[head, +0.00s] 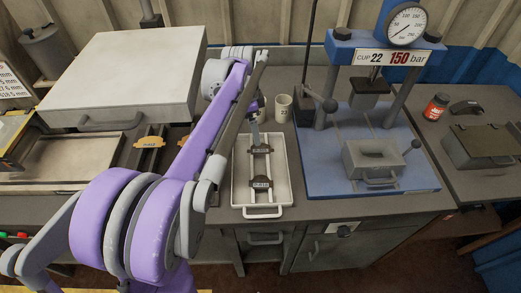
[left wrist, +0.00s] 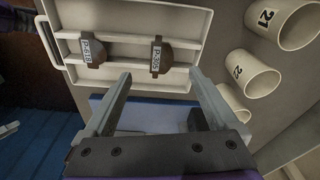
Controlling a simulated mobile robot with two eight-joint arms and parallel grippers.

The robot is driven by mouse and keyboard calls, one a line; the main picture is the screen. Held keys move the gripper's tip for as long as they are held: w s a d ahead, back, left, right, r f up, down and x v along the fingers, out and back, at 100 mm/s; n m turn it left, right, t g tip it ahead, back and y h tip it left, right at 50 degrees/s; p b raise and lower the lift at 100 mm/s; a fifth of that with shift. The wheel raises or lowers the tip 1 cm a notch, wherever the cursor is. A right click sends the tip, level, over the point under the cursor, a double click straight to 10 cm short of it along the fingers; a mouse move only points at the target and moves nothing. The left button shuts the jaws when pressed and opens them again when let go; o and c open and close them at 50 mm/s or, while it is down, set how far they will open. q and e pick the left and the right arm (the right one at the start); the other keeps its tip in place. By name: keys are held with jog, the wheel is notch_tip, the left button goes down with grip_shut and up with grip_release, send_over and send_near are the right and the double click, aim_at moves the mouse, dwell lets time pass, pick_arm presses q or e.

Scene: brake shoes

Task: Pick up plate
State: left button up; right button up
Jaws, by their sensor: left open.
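A white tray (head: 276,188) stands on the bench with two dark plates lying across its rails. The near plate (head: 262,184) and the far plate (head: 262,151) carry white labels. In the left wrist view, the tray (left wrist: 125,18) shows one labelled plate (left wrist: 92,53) at left and another (left wrist: 158,57) at right. My left gripper (head: 257,117) is above the tray's far end, partly hidden by its own arm. In the left wrist view, the open fingers (left wrist: 161,74) are empty and point toward the tray. My right gripper is not in view.
Numbered cups (left wrist: 252,75) stand beside the tray; one cup (head: 283,108) shows in the head view. A blue press (head: 318,182) with a gauge stands to the right. A large white-lidded box (head: 130,75) is at back left. A red-brown jar (head: 436,107) is far right.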

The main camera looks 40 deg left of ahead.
aim_at(260, 148)
pick_arm(q)
jog(key=f, duration=0.3)
jog(key=shift+w+d, duration=0.15)
jog(key=shift+w, duration=0.05)
jog(key=f, duration=0.2)
jog(key=w+f, duration=0.1)
jog(key=f, duration=0.1)
jog(key=shift+w+d, duration=0.1)
jog(key=shift+d, duration=0.2)
jog(key=shift+f, duration=0.4)
jog(key=shift+f, duration=0.2)
grip_shut()
